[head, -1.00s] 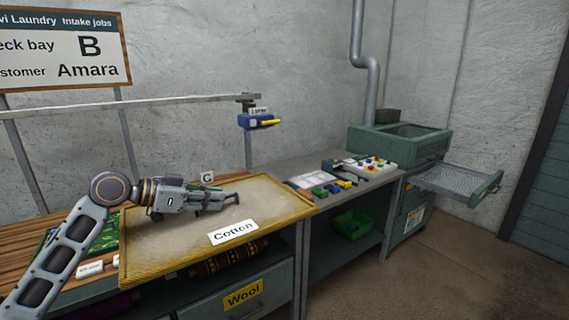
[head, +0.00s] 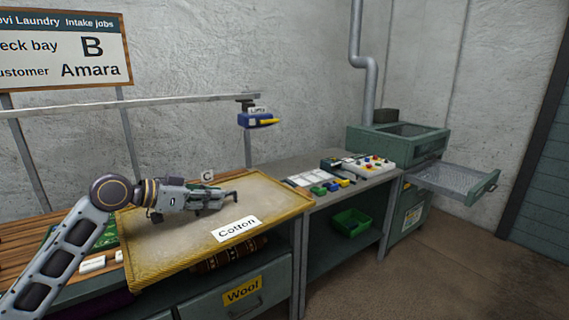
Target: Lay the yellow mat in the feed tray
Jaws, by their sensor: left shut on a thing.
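The yellow mat (head: 160,249) has a ribbed yellow edge, a pale beige top and a white "Cotton" label. It is held roughly flat at the wooden bench and juts over the bench's front edge. My left gripper (head: 232,197) lies over the mat's top and is shut on it; the exact grip point is hard to make out. The feed tray (head: 451,181) is a mesh-bottomed green drawer, pulled out from the green machine (head: 398,144) at the right, and looks empty. The mat is well apart from it. My right gripper is not in view.
A grey side table (head: 303,169) with colored blocks and a button panel (head: 369,164) stands between the bench and the machine. A green bin (head: 350,222) sits on its lower shelf. A rail with a blue holder (head: 258,120) runs above the bench. The floor at right is clear.

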